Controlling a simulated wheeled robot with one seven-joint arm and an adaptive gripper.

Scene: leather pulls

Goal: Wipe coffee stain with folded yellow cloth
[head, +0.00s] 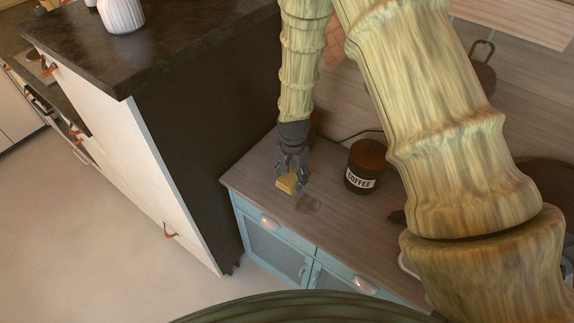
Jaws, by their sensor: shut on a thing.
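In the head view my gripper (290,180) points down over the left end of the wooden counter (256,176). It is shut on the folded yellow cloth (287,184), a small block between the fingers. The cloth is at or just above the counter; I cannot tell whether it touches. A dark brown coffee stain (308,205) lies on the counter just to the right of and nearer than the cloth. Part of the fingers and the cloth's far side are hidden.
A dark canister labelled COFFEE (366,167) stands right of my gripper. A tall cabinet with a dark top (190,45) rises on the left, holding a white ribbed vase (121,14). Blue drawers (270,222) face the front. My arm hides much of the right side.

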